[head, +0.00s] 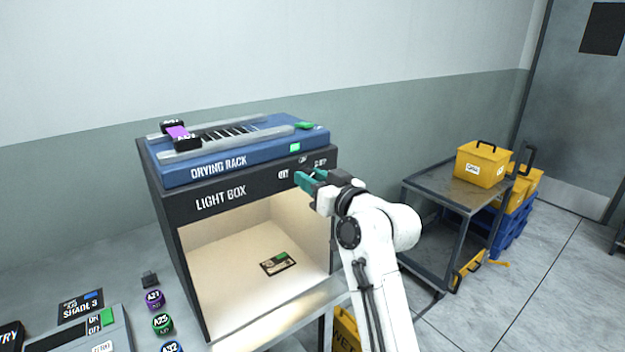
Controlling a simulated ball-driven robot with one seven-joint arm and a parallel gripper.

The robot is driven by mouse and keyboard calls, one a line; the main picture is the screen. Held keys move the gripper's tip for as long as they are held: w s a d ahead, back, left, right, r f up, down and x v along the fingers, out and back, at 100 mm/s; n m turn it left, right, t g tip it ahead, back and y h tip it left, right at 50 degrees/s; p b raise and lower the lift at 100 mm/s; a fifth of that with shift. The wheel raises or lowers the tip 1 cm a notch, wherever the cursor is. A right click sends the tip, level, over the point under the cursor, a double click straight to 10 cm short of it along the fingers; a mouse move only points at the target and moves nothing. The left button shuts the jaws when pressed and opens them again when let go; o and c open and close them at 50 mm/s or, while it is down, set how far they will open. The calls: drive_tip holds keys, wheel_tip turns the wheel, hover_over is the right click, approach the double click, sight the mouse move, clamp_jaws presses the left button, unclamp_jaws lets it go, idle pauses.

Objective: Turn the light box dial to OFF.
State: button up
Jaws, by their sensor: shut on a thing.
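The light box (187,213) is a black-framed cabinet with a lit, cream interior. Its front top panel carries a white "LIGHT BOX" label at left and small white position labels at right, around the dial's place. My gripper (301,178) has teal fingers and reaches from the right to this panel. It is shut on the dial, which the fingers mostly hide. The dial's pointing direction cannot be made out. One small label (283,174) shows left of the fingers and another (320,163) above right of them.
A blue drying rack (215,168) sits on the light box, holding a purple piece (178,132). A small card (278,263) lies inside the box. Colored pots (162,324) and a grey switch device (80,333) stand at lower left. A cart (440,193) with a yellow case (482,162) stands right.

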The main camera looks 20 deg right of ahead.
drive_tip(key=shift+f+n+b, duration=0.15)
drive_tip(key=shift+n+b, duration=0.15)
drive_tip(key=shift+b, duration=0.05)
drive_tip(key=n+b, duration=1.5)
drive_tip(key=n, duration=0.4)
drive_tip(key=shift+a+f+n, duration=0.1)
drive_tip(key=shift+n, duration=0.2)
drive_tip(key=o, duration=1)
drive_tip(key=shift+o, duration=0.2)
drive_tip(key=b+v, duration=0.1)
drive_tip(key=v, duration=0.9)
drive_tip(key=shift+s, duration=0.4)
